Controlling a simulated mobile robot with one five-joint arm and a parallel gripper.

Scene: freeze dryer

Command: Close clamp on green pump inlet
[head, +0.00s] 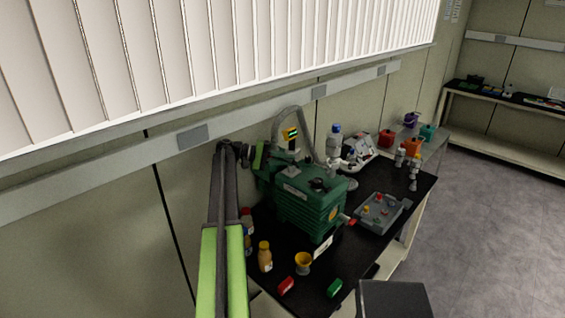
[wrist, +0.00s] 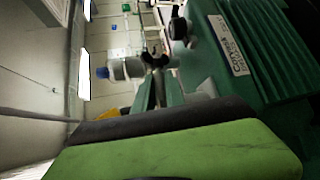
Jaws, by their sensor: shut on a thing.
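The green pump (head: 308,202) stands on the black bench top, and its ribbed green side and label fill the right of the wrist view (wrist: 262,45). A grey hose (head: 305,118) arches over it. My gripper (head: 262,158) is at the pump's back left end in the head view, its tips partly hidden there. In the wrist view my gripper's narrow fingers (wrist: 158,80) meet at a small dark piece that looks like the clamp (wrist: 154,60), shut on it. Whether the clamp is fully closed is unclear.
A yellow-orange bottle (head: 265,257), a yellow cup (head: 303,262), and red (head: 286,286) and green (head: 334,288) pieces stand in front of the pump. A grey tray (head: 380,212) lies to its right. The wall and rail (head: 192,136) are close behind my arm.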

